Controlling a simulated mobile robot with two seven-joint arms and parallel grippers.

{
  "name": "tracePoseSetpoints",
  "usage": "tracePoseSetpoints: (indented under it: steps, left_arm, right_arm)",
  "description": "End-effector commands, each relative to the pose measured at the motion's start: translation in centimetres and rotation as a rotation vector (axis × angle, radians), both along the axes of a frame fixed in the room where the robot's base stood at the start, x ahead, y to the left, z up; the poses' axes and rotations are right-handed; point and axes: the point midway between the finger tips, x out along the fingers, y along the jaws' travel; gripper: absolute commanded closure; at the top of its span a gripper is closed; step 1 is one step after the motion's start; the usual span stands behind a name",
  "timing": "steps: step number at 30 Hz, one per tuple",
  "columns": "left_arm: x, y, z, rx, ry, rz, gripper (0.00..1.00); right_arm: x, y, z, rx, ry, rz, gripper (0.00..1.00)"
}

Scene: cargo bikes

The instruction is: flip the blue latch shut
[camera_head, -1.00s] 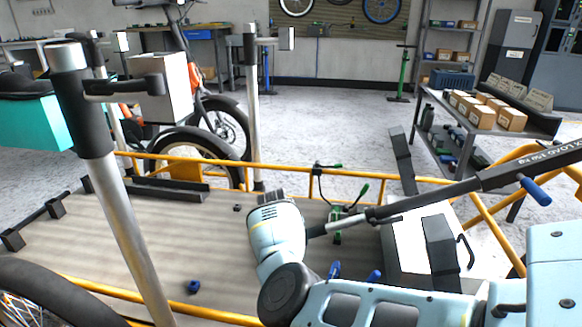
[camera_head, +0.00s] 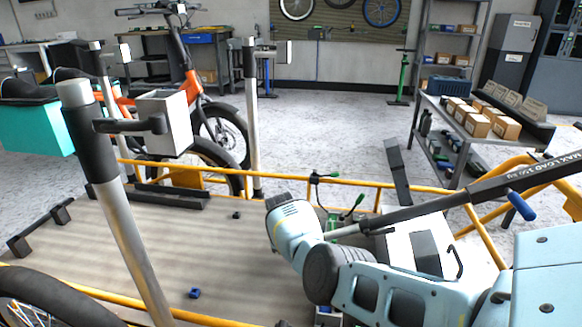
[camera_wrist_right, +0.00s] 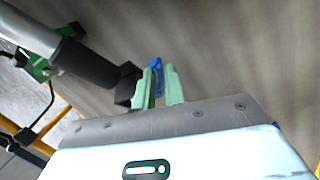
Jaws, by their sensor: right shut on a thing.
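In the right wrist view, the narrow blue latch (camera_wrist_right: 156,64) stands between the pale green fingertips of my right gripper (camera_wrist_right: 161,80). The fingers are close around it, and their pads hide its lower part. A black block (camera_wrist_right: 127,85) at the end of a dark tube sits just left of the fingers. In the head view my right arm reaches in from the lower right over the cargo bike's bed (camera_head: 110,235). Its own links hide the gripper's fingertips and the latch there. My left gripper is not in view.
A dark load bar (camera_head: 430,215) with a blue grip (camera_head: 522,206) crosses behind my right arm. A tall metal post (camera_head: 125,215) stands at left. A small blue piece (camera_head: 194,293) lies on the bed. Yellow frame rails (camera_head: 300,180) edge the bed.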

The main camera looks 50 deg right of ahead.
Motion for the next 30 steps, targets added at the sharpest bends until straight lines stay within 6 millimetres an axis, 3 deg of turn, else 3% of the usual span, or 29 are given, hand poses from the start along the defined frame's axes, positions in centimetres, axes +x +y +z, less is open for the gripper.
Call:
tracePoseSetpoints:
  steps: [15, 30]
  left_arm:
    - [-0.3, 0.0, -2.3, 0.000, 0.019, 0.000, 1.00]
    - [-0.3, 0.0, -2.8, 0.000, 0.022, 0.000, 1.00]
  right_arm:
    - [0.0, -1.9, 0.2, 0.134, 0.074, 0.289, 1.00]
    - [0.2, -2.1, 0.5, 0.160, 0.086, 0.345, 1.00]
